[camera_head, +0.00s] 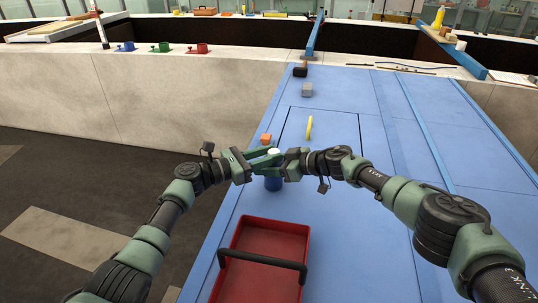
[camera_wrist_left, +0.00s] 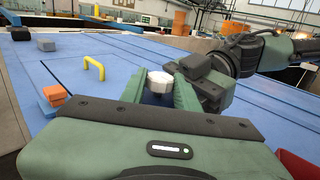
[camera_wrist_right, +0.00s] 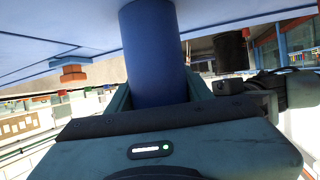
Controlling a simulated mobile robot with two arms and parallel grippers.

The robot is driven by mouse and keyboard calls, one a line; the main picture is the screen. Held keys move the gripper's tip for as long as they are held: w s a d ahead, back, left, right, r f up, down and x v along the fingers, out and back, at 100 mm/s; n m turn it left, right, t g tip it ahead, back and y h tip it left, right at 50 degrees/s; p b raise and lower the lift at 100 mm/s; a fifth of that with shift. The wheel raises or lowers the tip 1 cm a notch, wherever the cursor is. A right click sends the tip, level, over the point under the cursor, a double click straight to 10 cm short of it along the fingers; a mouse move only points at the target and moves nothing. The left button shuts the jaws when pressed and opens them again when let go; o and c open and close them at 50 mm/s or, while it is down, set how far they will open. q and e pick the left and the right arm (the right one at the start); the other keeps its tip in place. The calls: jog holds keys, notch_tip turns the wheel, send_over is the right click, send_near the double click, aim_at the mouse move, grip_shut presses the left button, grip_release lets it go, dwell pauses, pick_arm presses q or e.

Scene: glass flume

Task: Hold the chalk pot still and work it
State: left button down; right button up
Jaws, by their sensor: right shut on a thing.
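The chalk pot is a blue cylinder (camera_head: 273,184) with a white top (camera_wrist_left: 159,82), upright on the blue surface. My right gripper (camera_head: 284,167) is shut on the blue body; the right wrist view shows the body (camera_wrist_right: 155,55) between its fingers. My left gripper (camera_head: 268,158) is at the white top, coming from the left. In the left wrist view its green fingers stand apart on either side of the top, and a gap shows on the left side. Fingers and arms hide part of the pot in the head view.
A red tray (camera_head: 232,262) with a black handle stands close in front of the pot. Orange blocks (camera_head: 265,139), a yellow handle (camera_head: 309,127) and a grey block (camera_head: 307,90) are behind it. The blue surface to the right is mostly clear.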

pick_arm(q)
jog(key=shift+s+f+n+t+y, duration=0.1)
jog(key=shift+f+n+t+y, duration=0.1)
jog(key=shift+n+t+y, duration=0.25)
jog(key=shift+s+d+n+t+y, duration=0.15)
jog(key=shift+n+t+y, duration=0.6)
jog(key=shift+t, duration=0.2)
jog(key=shift+n+t+y, duration=1.1)
jog(key=shift+t+y, duration=0.1)
jog(key=shift+t, duration=0.1)
jog(key=c, duration=1.3)
grip_release()
jog(key=shift+r, duration=0.1)
jog(key=shift+s, duration=0.1)
jog(key=v, duration=1.2)
